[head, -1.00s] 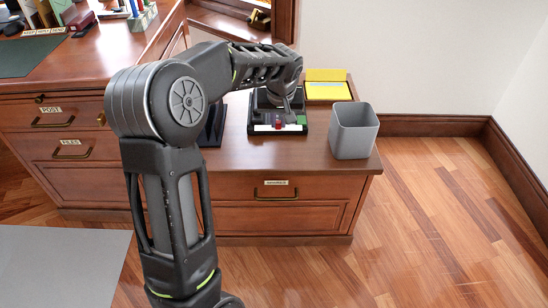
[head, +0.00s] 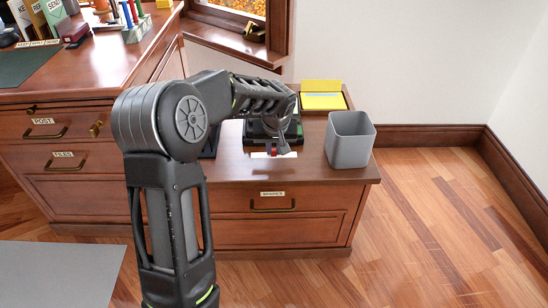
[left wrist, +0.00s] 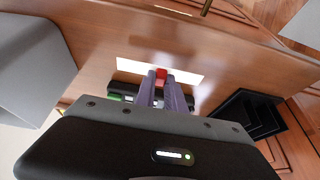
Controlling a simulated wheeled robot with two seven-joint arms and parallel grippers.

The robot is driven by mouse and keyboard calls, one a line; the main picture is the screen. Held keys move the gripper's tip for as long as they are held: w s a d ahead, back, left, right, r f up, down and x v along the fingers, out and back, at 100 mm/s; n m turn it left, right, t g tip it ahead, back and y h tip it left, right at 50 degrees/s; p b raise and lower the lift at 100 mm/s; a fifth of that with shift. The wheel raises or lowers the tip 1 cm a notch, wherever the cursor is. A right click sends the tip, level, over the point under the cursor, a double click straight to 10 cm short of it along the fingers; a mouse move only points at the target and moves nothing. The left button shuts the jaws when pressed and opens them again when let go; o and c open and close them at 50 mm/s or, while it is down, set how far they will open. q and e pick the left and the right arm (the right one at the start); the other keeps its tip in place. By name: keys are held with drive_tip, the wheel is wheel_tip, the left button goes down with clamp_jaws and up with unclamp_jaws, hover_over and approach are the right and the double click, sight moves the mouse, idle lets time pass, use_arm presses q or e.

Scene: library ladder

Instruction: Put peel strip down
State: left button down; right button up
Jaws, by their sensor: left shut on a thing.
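The peel strip is a white band (head: 260,155) with a red tab (head: 273,149). It is just in front of the black device on the low cabinet's top. In the left wrist view the strip (left wrist: 188,75) stretches to both sides of the purple fingertips, with its red tab (left wrist: 162,74) between them. My left gripper (head: 281,150) is shut on the tab; it also shows in the left wrist view (left wrist: 160,84). I cannot tell whether the strip touches the wood. The black device (head: 254,139) is partly hidden by my gripper. My right gripper is not in view.
A grey bin (head: 349,143) stands to the right on the cabinet (head: 310,176). A yellow pad in a tray (head: 323,101) is behind it. A dark stand (left wrist: 250,115) is on the device's other side. Bare wood lies between the strip and the cabinet's front edge.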

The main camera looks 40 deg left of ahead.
sight(274, 155)
use_arm(q)
drive_tip(key=shift+f+b, duration=0.35)
drive_tip(key=shift+f, duration=1.3)
drive_tip(key=shift+f, duration=0.15)
drive_tip(key=c, duration=1.4)
unclamp_jaws()
drive_tip(key=shift+r, duration=0.35)
drive_tip(key=p+v, duration=0.3)
drive_tip(key=v, duration=0.8)
drive_tip(key=shift+r, duration=0.35)
drive_tip(key=shift+d, duration=0.1)
